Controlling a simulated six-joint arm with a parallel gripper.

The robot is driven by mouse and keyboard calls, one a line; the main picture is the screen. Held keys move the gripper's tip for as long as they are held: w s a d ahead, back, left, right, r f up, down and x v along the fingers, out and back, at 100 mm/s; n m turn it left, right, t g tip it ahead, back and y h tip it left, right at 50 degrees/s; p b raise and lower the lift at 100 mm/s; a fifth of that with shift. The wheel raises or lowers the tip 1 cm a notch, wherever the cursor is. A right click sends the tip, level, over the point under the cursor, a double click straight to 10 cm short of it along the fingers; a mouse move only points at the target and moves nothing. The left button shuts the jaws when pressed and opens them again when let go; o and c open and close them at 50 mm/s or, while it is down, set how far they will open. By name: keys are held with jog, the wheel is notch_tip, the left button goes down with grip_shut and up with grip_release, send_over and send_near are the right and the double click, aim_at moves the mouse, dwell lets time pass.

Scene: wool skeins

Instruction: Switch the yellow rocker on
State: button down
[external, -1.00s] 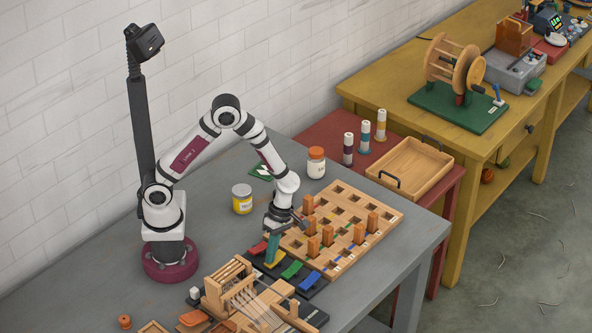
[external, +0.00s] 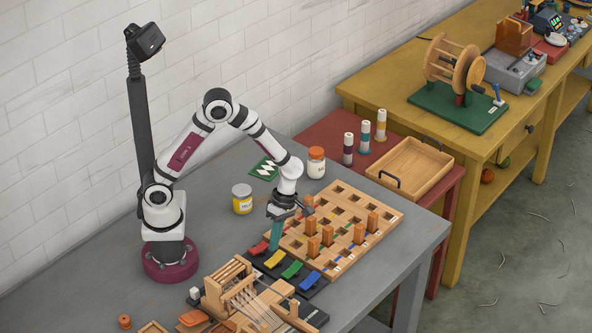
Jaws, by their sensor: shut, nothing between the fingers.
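The yellow rocker (external: 275,260) sits in a dark switch panel at the front edge of the wooden peg board, between a red rocker (external: 258,248) and a green rocker (external: 292,270). A blue rocker (external: 311,282) is at the right end. My gripper (external: 274,249) points down with teal fingers shut and empty. Its tips are just above and behind the yellow rocker, near its far end. I cannot tell whether they touch it. Which way the yellow rocker is tilted is too small to tell.
The wooden board (external: 382,203) with several upright orange blocks lies right behind the panel. A small loom (external: 232,277) stands close in front. A yellow-labelled jar (external: 242,199) and an orange-lidded jar (external: 316,163) stand behind.

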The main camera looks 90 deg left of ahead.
aim_at(275, 258)
notch_tip(275, 258, up, 11)
jog(key=shift+f, duration=0.15)
dwell(0.4)
jog(key=s+a+r+m+t+y, duration=0.1)
jog(key=s+a+r+m+y, duration=0.1)
jog(key=s+m, duration=0.7)
jog(key=s+a+r+m+t+y, duration=0.1)
jog(key=s+m, duration=0.8)
jog(key=m, duration=1.4)
jog(key=a+r+y, duration=0.1)
jog(key=a, duration=0.1)
jog(key=shift+a+m, duration=0.3)
jog(key=shift+a, duration=0.1)
